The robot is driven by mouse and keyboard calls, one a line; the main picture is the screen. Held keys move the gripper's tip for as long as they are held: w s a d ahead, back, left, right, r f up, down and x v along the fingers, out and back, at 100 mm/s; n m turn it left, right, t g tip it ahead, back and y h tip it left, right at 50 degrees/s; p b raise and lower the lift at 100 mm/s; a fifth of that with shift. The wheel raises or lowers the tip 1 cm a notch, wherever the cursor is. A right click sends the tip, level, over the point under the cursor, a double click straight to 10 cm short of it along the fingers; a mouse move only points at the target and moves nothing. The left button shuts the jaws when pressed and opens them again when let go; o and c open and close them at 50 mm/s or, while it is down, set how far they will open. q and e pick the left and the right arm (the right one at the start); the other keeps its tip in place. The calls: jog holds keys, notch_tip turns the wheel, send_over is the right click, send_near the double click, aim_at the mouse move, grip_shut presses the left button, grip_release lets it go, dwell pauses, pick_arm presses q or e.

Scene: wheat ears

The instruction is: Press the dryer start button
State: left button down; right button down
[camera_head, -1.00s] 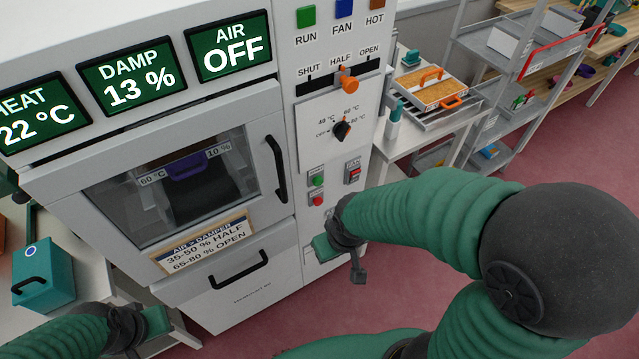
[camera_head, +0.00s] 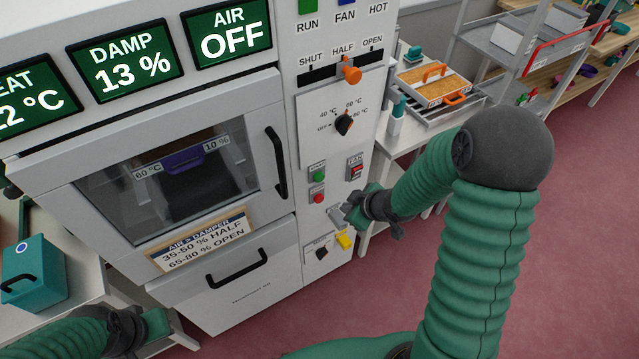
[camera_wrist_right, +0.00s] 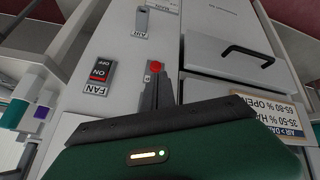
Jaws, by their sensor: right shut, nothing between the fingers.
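The dryer's control panel carries a green button (camera_head: 319,176), which I take as the start button, with a red button (camera_head: 318,198) just below it. My right gripper (camera_head: 338,213) is shut and empty, low and right of the red button in the head view. In the right wrist view the picture is turned over. The shut fingers (camera_wrist_right: 155,95) point at the panel beside the red button (camera_wrist_right: 154,66), and the green button is hidden there. I cannot tell whether they touch the panel. My left gripper (camera_head: 158,325) is at the lower left, its jaws unclear.
A red fan switch (camera_head: 356,170) sits right of the buttons. A black knob (camera_head: 322,253) and a yellow part (camera_head: 345,240) are below. A side table (camera_head: 400,133) stands at the right.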

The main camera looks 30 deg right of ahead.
aim_at(319, 177)
jog(key=w+f+n+t+y, duration=0.1)
jog(key=w+n+y, duration=0.1)
jog(key=w, duration=0.7)
jog(key=shift+w+a+f+y, duration=0.2)
jog(key=shift+a+f+y, duration=0.1)
jog(key=shift+a+f, duration=0.05)
dwell(0.7)
dwell(1.4)
